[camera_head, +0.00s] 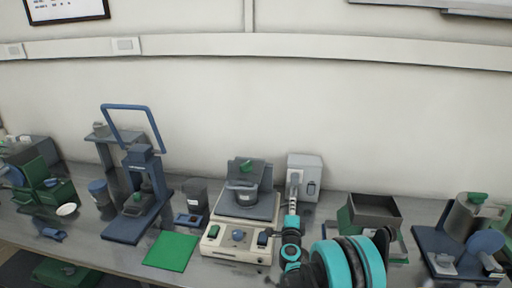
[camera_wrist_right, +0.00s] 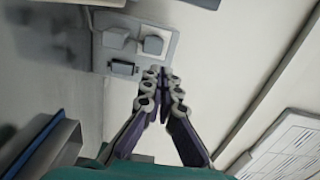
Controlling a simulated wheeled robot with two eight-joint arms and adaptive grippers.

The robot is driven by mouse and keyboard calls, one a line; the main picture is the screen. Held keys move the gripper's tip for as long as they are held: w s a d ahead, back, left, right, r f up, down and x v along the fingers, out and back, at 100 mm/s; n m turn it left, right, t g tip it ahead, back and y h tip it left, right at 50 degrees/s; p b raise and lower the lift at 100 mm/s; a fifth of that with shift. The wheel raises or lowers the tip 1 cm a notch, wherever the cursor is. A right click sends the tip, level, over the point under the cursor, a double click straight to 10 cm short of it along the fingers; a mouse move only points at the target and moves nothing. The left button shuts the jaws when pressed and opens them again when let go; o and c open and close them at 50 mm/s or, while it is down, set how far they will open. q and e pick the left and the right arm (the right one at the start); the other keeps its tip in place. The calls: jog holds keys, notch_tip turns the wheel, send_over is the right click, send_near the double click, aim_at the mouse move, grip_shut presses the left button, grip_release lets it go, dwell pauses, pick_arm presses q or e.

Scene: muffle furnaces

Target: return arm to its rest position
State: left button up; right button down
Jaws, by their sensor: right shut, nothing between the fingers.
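My right arm (camera_head: 345,262) comes in from the bottom right of the head view, with teal and black links. Its gripper (camera_head: 294,178) points away over the bench, in front of a grey box (camera_head: 313,168) by the wall. In the right wrist view the gripper fingers (camera_wrist_right: 165,74) meet at their tips, shut with nothing between them. Beyond the tips is a light grey panel (camera_wrist_right: 120,68) with square fittings. I cannot tell whether the gripper touches anything. My left gripper is not in view.
Left of the arm is a cream device (camera_head: 232,247) carrying a grey apparatus (camera_head: 242,180). A green mat (camera_head: 170,251) and a blue-framed press (camera_head: 143,160) stand farther left. A dark open box (camera_head: 375,209) and another apparatus (camera_head: 465,220) are to the right.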

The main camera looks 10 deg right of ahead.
jog(key=s+a+r+n+g+y, duration=0.2)
jog(key=s+a+r+n+y, duration=0.7)
jog(key=s+r+n, duration=0.35)
jog(key=s+d+f+n+g+h, duration=0.1)
jog(key=s+f+n+g, duration=0.1)
jog(key=s, duration=0.7)
jog(key=s+d+f+n+g+h, duration=0.2)
jog(key=s+f, duration=0.3)
jog(key=s, duration=0.5)
jog(key=s+d+f+n+g+h, duration=0.1)
jog(key=s+f+n+g, duration=0.3)
jog(key=s, duration=0.5)
jog(key=shift+s+d+g+h, duration=0.3)
jog(key=shift+d, duration=0.05)
jog(key=shift+w+a, duration=0.1)
